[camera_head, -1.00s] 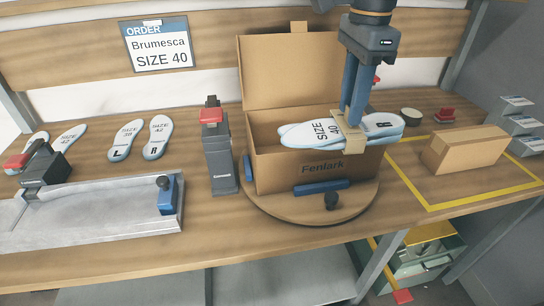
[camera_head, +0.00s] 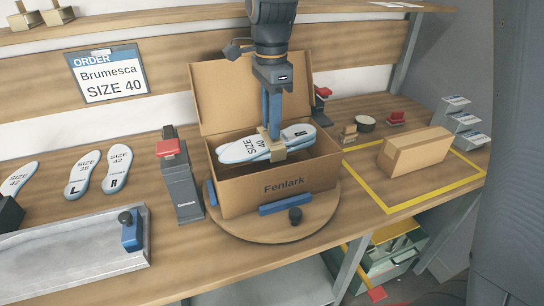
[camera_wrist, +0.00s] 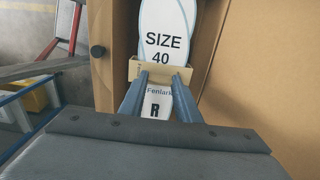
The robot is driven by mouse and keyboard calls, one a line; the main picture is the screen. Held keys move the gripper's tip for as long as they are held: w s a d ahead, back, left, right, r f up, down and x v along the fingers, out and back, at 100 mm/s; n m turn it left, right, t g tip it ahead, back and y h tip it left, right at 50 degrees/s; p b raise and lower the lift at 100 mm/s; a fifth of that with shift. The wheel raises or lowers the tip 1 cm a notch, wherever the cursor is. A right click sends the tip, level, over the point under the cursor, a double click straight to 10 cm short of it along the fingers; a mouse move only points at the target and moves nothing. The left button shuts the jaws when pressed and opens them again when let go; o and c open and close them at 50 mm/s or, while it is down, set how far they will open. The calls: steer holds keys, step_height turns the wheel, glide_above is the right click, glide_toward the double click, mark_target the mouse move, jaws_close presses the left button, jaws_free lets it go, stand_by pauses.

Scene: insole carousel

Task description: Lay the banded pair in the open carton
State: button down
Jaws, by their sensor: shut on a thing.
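The banded pair of white insoles (camera_head: 240,150), printed SIZE 40 and R, has a tan band (camera_head: 279,154) around its middle. My gripper (camera_head: 272,134) is shut on the banded pair at the band. It holds the pair level at the mouth of the open carton (camera_head: 290,185), inside the outline of its walls. The wrist view shows the pair (camera_wrist: 165,28) between the fingers, beside the cardboard wall.
A dark post with a red top (camera_head: 180,180) stands left of the carton. Loose insoles (camera_head: 84,170) and a metal tray (camera_head: 70,255) lie further left. A closed box (camera_head: 413,150) sits in the yellow outline at right. An order card (camera_head: 107,78) reads Brumesca SIZE 40.

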mark_target(271, 156)
step_height(271, 156, down, 11)
steer(key=shift+r+p, duration=0.15)
steer(key=shift+p, duration=0.7)
steer(key=c, duration=1.3)
jaws_free()
steer(key=shift+c, duration=0.2)
step_height(271, 156, up, 12)
steer(key=shift+r+b, duration=0.1)
steer(key=shift+b, duration=1)
steer(key=shift+d, duration=0.1)
